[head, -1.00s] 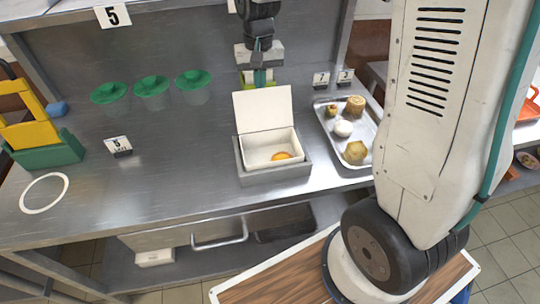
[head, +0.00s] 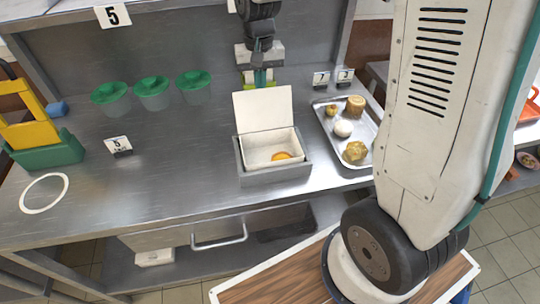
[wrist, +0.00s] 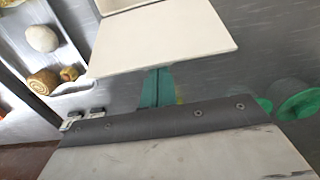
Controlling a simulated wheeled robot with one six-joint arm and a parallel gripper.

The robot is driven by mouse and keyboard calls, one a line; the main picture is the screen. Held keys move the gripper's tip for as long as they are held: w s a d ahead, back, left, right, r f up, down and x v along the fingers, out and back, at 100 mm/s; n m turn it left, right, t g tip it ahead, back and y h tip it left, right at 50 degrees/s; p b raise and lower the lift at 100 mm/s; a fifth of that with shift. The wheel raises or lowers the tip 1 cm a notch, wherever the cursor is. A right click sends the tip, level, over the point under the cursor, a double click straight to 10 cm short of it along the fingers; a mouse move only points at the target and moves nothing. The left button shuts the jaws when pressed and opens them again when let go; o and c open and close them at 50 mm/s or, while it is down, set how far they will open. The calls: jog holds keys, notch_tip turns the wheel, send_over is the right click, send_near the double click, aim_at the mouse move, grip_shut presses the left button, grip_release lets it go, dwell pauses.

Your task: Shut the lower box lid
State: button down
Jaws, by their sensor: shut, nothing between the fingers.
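The white box (head: 256,155) sits in a grey holder (head: 275,175) on the steel counter, with a round orange thing (head: 281,156) inside. Its white lid (head: 263,108) stands open, hinged at the back and tilted up and back. My gripper (head: 260,78) is shut and empty behind the lid, near its top edge. In the wrist view the lid (wrist: 165,42) lies just beyond the green fingers of my gripper (wrist: 157,88). I cannot tell whether the fingers touch the lid. The box's interior is mostly hidden in the wrist view.
A metal tray (head: 331,118) with several food pieces stands right of the box. Green-lidded cups (head: 153,92) stand at the back left. A number card (head: 118,146) and a white ring (head: 44,193) lie on the left counter.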

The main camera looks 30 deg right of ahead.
jog(key=s+a, duration=0.1)
jog(key=s, duration=0.5)
jog(key=shift+s+a+r, duration=0.4)
jog(key=shift+r, duration=0.05)
dwell(0.5)
dwell(0.4)
notch_tip(320, 180, up, 8)
dwell(0.8)
jog(key=s+r+n, duration=0.1)
jog(key=s, duration=0.9)
jog(key=s+d+r+n+t, duration=0.1)
jog(key=s+n, duration=0.1)
jog(key=s, duration=0.9)
jog(key=shift+s+d+r, duration=0.15)
jog(key=shift+d+r, duration=0.1)
